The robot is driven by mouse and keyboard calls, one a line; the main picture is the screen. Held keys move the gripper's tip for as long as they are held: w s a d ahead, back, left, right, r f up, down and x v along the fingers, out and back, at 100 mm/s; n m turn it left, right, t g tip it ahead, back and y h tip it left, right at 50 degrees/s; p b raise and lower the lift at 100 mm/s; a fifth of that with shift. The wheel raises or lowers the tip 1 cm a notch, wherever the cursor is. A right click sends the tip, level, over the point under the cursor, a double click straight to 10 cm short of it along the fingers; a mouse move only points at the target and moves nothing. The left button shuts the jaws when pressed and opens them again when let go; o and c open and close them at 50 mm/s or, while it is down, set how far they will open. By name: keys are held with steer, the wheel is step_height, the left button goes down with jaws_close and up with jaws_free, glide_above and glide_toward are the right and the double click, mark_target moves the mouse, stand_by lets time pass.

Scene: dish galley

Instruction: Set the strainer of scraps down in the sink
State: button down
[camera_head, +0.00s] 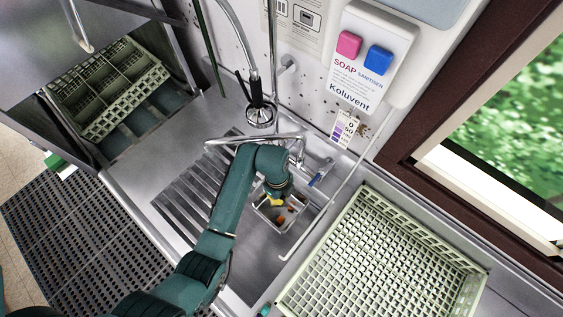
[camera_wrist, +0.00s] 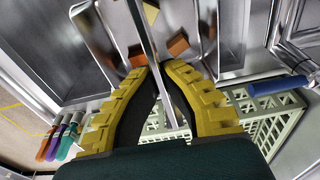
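The strainer (camera_head: 262,212) is a small square metal basket holding orange, brown and yellow scraps. In the head view it is over the sink (camera_head: 262,268), partly hidden by my arm. In the wrist view, brown and pale yellow scraps (camera_wrist: 178,43) lie on both sides of a thin metal bar of the strainer (camera_wrist: 148,30). My gripper (camera_wrist: 160,66) has its yellow fingertips closed in on this bar from both sides. In the head view my gripper (camera_head: 277,198) is mostly hidden behind the arm. I cannot tell whether the strainer touches the sink bottom.
A pale green dish rack (camera_head: 375,262) stands right of the sink. A faucet (camera_head: 255,139) and hanging spray head (camera_head: 261,114) are behind it. A blue-handled item (camera_head: 320,174) lies at the back right. A ribbed drainboard (camera_head: 196,190) lies left; another rack (camera_head: 105,85) sits farther left.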

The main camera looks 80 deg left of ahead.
step_height(320, 180, down, 31)
steer(key=b, duration=2.1)
steer(key=shift+b, duration=0.35)
steer(key=shift+r, duration=0.15)
steer(key=c, duration=1.2)
jaws_free()
steer(key=shift+o, duration=0.2)
steer(key=r, duration=0.8)
steer(key=a+r, duration=0.1)
steer(key=r, duration=0.3)
steer(key=shift+s+a, duration=0.1)
steer(key=shift+s, duration=0.3)
